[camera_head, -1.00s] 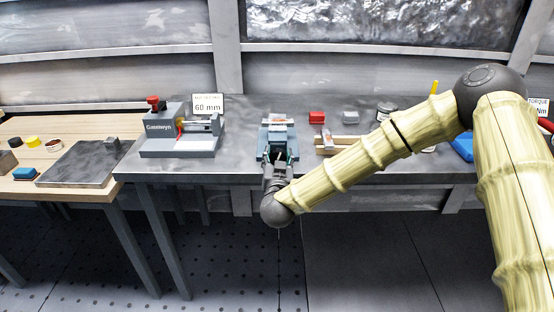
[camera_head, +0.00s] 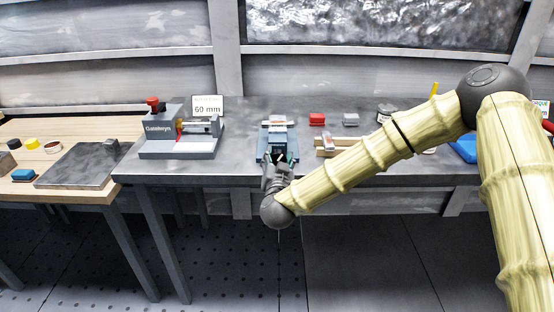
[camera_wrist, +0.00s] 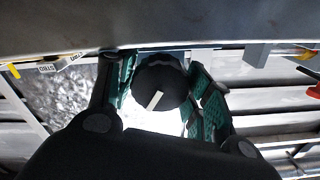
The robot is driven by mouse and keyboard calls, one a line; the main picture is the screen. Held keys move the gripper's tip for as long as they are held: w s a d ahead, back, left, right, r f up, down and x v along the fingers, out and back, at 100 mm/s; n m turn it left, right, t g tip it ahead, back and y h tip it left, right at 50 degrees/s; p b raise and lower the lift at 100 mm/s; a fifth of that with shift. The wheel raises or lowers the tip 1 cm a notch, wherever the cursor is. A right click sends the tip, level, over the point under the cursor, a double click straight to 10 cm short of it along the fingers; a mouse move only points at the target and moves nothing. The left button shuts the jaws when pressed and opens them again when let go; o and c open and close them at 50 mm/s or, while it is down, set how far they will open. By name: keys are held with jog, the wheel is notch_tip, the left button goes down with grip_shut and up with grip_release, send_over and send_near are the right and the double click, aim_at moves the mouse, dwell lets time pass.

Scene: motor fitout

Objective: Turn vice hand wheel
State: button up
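The small blue-grey vice (camera_head: 277,132) stands near the front edge of the grey bench in the head view. Its hand wheel (camera_wrist: 158,84) shows in the wrist view as a dark round knob with a pale line slanting from upper right to lower left. My gripper (camera_head: 280,158) is at the front of the vice. In the wrist view my gripper (camera_wrist: 162,80) has its green-padded fingers spread, one on each side of the wheel. The left finger is close to the wheel; I cannot tell whether either pad touches. The wheel is mostly hidden in the head view.
A grey gauge fixture (camera_head: 180,138) with a red knob and a 60 mm sign (camera_head: 207,106) stand left of the vice. A wooden table (camera_head: 75,129) adjoins at left.

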jog(key=o, duration=0.3)
jog(key=s, duration=1.2)
